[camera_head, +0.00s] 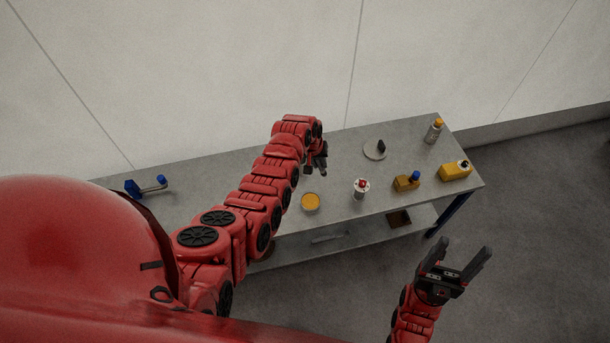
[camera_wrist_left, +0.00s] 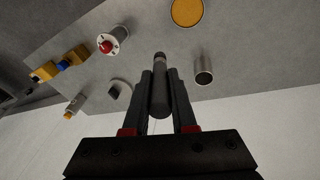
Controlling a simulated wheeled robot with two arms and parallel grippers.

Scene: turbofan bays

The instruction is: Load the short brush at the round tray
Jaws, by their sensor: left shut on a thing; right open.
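My left gripper (camera_head: 318,165) is over the middle of the table. In the left wrist view its fingers (camera_wrist_left: 160,95) are shut on a dark, slim cylinder with a grey band near its far end, which looks like the short brush (camera_wrist_left: 159,88). In the head view the held thing is hard to make out. My right gripper (camera_head: 455,262) is open and empty, in front of the table.
An orange-topped round container (camera_head: 311,202), a red-capped white item (camera_head: 361,188), a brown block with blue knob (camera_head: 405,183), a yellow box (camera_head: 455,172) and an orange-capped bottle (camera_head: 433,133) stand around. A metal cup (camera_wrist_left: 204,72) is near the held thing. A blue tool (camera_head: 146,187) lies left.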

